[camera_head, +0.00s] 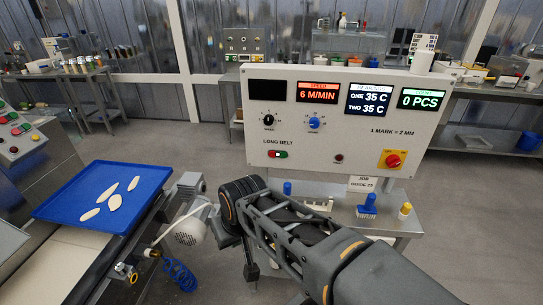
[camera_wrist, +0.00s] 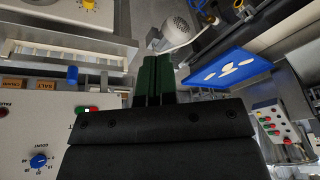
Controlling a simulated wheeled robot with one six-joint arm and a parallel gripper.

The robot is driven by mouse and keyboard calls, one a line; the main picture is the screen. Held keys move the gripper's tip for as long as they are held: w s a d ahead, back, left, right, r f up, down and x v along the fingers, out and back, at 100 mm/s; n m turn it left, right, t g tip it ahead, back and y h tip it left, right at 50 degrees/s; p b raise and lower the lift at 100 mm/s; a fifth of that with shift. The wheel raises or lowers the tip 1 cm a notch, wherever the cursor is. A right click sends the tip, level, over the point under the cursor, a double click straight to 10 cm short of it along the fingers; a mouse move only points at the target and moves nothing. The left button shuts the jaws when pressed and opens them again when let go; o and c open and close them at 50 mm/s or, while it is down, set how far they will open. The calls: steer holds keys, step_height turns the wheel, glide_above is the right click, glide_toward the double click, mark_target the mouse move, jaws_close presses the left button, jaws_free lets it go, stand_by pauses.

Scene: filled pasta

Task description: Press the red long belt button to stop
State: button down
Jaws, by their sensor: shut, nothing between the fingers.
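The long belt button (camera_head: 277,154) is a small red and green double button with a pale middle. It sits under the LONG BELT label at the lower left of the white control panel (camera_head: 345,95). In the wrist view, the button (camera_wrist: 87,110) shows just left of my gripper (camera_wrist: 157,62). My gripper's two dark fingers lie together, empty, and point up in that view, past the button. I see no contact between fingers and button. In the head view, my arm is in front of the panel's lower left, and the fingertips cannot be made out.
A dark knob (camera_head: 268,120), a blue knob (camera_head: 314,123) and a red switch on yellow (camera_head: 393,160) share the panel. A blue tray (camera_head: 70,215) with several pale pieces lies at the left. A grey motor (camera_head: 190,228) stands near my wrist. Blue and yellow tools stand below the panel.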

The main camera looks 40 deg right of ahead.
mark_target(272, 154)
steer(key=w+d+f+m+t+y+b, duration=0.1)
steer(key=w+d+f+m+t+y, duration=0.2)
steer(key=w+m, duration=0.65)
steer(key=w+d+f+m+t+y+b, duration=0.15)
steer(key=w+m+y, duration=0.35)
steer(key=m, duration=0.9)
steer(key=w+d+f+m+t+h, duration=0.1)
steer(key=d+m+t+h, duration=0.3)
steer(key=d+m, duration=0.5)
steer(key=w+d+f+m+t+h+b, duration=0.1)
steer(key=w+d+m+t+h, duration=0.3)
steer(key=d+m, duration=0.5)
steer(key=shift+w+d+f+m, duration=0.35)
steer(key=shift+d+f, duration=0.3)
steer(key=shift+f, duration=0.15)
steer(key=shift+w+d+p, duration=0.4)
steer(key=shift+w+d, duration=2.6)
steer(key=shift+w, duration=0.2)
steer(key=shift+w+d, duration=0.15)
